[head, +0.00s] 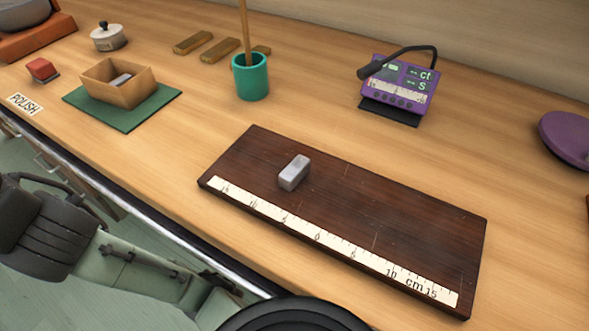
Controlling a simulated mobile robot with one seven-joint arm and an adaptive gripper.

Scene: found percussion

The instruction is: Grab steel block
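A small grey metallic block (294,172), which looks like the steel block, lies on a dark wooden board (400,215) with a white centimetre scale along its near edge. The block sits on the left half of the board, a little behind the scale. Nothing touches it from above. Another grey piece (121,80) lies inside an open wooden box at the left, partly hidden by the box wall. My arm links show at the lower left, but my gripper is not in view.
The wooden box (113,92) stands on a green mat (136,119). A teal cup (250,82) holds an upright stick. Behind the board are a purple device (400,85) with a bent black arm and, at right, a purple disc (568,138). The table around the block's board is mostly clear.

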